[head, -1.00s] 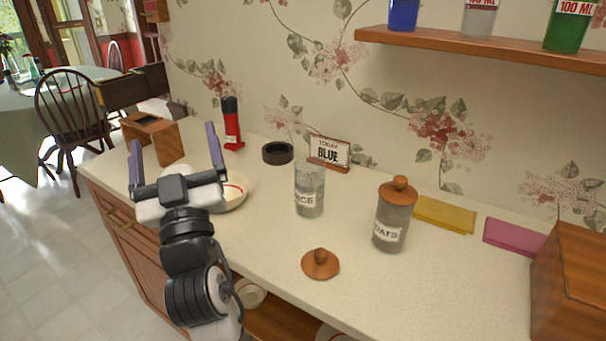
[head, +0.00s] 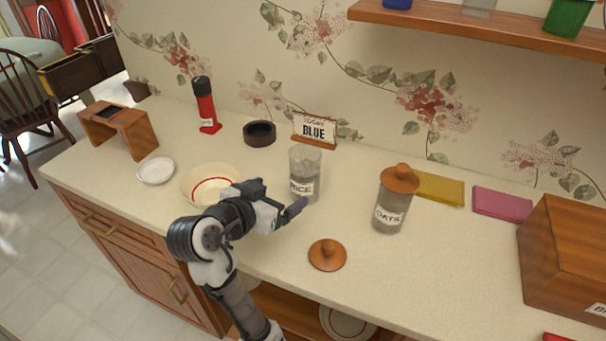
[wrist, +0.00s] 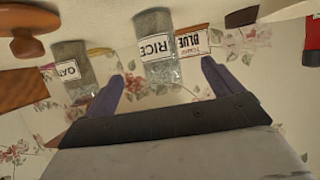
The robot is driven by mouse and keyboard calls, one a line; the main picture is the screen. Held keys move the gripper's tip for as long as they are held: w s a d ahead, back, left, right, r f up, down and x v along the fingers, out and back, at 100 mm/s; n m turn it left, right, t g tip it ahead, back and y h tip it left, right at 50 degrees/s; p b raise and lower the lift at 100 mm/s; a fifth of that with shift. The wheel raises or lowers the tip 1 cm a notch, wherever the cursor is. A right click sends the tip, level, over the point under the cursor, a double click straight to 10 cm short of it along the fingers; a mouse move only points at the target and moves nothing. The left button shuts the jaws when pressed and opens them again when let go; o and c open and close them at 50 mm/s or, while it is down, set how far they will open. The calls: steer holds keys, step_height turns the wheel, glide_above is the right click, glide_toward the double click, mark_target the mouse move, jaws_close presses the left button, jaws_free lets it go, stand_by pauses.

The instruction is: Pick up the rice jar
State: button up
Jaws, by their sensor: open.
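The rice jar (head: 304,174) is an open glass jar with a white RICE label, upright on the counter at the middle of the head view. In the wrist view the rice jar (wrist: 157,50) appears upside down, ahead of and between the two purple fingers. My gripper (head: 278,203) is open and empty, just in front of the jar and to its left, apart from it as far as I can tell. The gripper (wrist: 165,82) also shows in the wrist view. A wooden lid (head: 327,255) lies on the counter in front of the jar.
The lidded oats jar (head: 391,204) stands to the right. A BLUE sign (head: 314,130) and dark ring (head: 260,133) are behind. A bowl (head: 207,184) and white dish (head: 156,171) are left. A wooden box (head: 565,255) is at right. A shelf (head: 470,28) hangs above.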

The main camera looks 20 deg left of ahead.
mark_target(297, 183)
steer(key=p+x, duration=0.1)
steer(key=x, duration=0.5)
steer(key=shift+w, duration=0.2)
steer(key=x, duration=0.1)
steer(key=p+x, duration=0.2)
steer(key=x, duration=0.1)
steer(key=shift+w+d+r, duration=0.1)
steer(key=shift+d+r, duration=0.05)
steer(key=shift+d, duration=0.15)
steer(key=shift+w+f, duration=0.3)
steer(key=shift+w, duration=0.15)
steer(key=shift+r, duration=0.15)
steer(key=c, duration=1.5)
